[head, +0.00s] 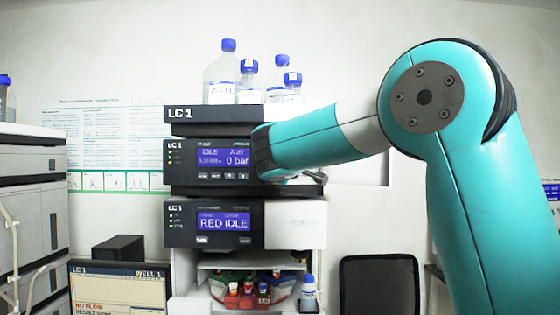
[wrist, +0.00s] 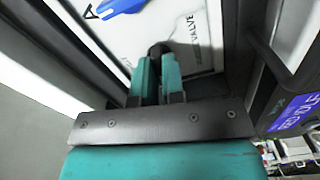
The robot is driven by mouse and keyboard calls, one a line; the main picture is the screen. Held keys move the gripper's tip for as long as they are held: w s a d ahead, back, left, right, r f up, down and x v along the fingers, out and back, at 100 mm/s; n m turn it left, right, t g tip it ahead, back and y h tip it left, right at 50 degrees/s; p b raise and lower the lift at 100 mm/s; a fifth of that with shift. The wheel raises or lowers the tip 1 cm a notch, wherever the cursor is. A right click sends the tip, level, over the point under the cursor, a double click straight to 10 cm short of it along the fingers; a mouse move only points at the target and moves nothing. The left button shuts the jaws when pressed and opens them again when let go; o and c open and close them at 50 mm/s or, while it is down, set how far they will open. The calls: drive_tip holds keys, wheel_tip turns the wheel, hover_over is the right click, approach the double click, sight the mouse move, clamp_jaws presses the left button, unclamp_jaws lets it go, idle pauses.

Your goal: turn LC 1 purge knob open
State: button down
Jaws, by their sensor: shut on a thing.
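The LC 1 stack (head: 190,182) stands in the middle of the head view, with "LC 1" labels on its modules. Its pump module screen (head: 223,156) reads IDLE and 0 bar. In the wrist view a small black knob (wrist: 158,48) sits on a white panel (wrist: 190,25) marked "VALVE". My gripper (wrist: 157,72) has its two teal fingers shut on this knob, one on each side. The knob's turn angle cannot be read. In the head view my arm reaches across the stack's right side, and the fingers and knob are not clearly seen.
Blue-capped bottles (head: 222,75) stand on top of the stack. A tray of coloured vials (head: 250,290) is lower down. A monitor (head: 120,290) stands at lower left. Dark frame edges flank my gripper closely in the wrist view.

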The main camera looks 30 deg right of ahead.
idle(0.3)
drive_tip(key=c, duration=1.2)
unclamp_jaws()
drive_tip(key=shift+b+v, duration=3.8)
drive_tip(key=shift+v, duration=4.9)
drive_tip(key=shift+w+f, duration=0.1)
